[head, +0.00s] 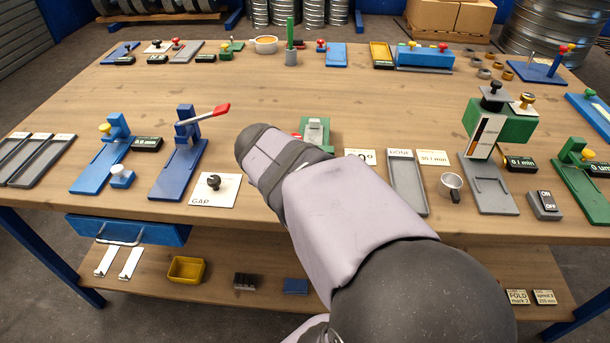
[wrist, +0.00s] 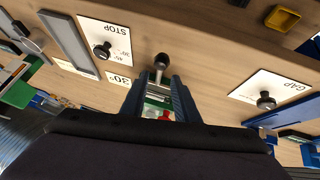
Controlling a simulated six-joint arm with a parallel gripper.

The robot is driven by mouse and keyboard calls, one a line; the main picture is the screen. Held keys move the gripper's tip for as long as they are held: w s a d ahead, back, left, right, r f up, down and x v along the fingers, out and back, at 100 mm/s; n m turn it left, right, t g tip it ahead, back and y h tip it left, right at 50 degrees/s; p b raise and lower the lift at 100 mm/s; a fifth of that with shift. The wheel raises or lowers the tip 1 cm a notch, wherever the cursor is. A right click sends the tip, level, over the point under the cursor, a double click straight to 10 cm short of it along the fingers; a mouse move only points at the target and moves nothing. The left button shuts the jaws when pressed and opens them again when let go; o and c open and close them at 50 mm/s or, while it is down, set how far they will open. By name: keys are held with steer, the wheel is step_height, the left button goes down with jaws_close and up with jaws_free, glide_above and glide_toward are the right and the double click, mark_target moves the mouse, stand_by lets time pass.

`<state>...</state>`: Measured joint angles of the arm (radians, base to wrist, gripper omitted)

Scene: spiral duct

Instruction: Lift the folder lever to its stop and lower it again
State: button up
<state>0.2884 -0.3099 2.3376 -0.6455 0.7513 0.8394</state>
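The folder (head: 315,130) is a small green device with a pale metal plate, partly hidden behind my arm in the head view. In the wrist view, its lever with a round black knob (wrist: 161,61) points to the top of the picture. My gripper (wrist: 159,82) has its two dark fingers apart, one on each side of the lever just behind the knob. I see no clear contact. The folder's green base and pale plate (wrist: 157,95) show between the fingers. In the head view my arm hides the gripper and the lever.
A STOP card with a black knob (wrist: 102,51) and a GAP card with a black knob (wrist: 266,101) flank the folder. A blue stand with a red-handled lever (head: 180,165) is at left. A grey DONE tray (head: 407,185) and a cup (head: 451,185) are at right.

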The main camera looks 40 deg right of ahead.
steer(key=shift+p+v, duration=1.2)
steer(key=shift+p, duration=0.4)
steer(key=s+a+f+n+g+y+p, duration=0.2)
steer(key=s+a+n+y+p, duration=0.15)
steer(key=a, duration=0.55)
steer(key=s+a+f+n+g+y+p, duration=0.1)
steer(key=s+a+f+n+y+p, duration=0.15)
steer(key=a+n+p, duration=0.45)
step_height(320, 180, down, 30)
steer(key=a+m+b, duration=0.2)
steer(key=b, duration=3.1)
steer(key=shift+s, duration=0.25)
steer(key=shift+a, duration=0.1)
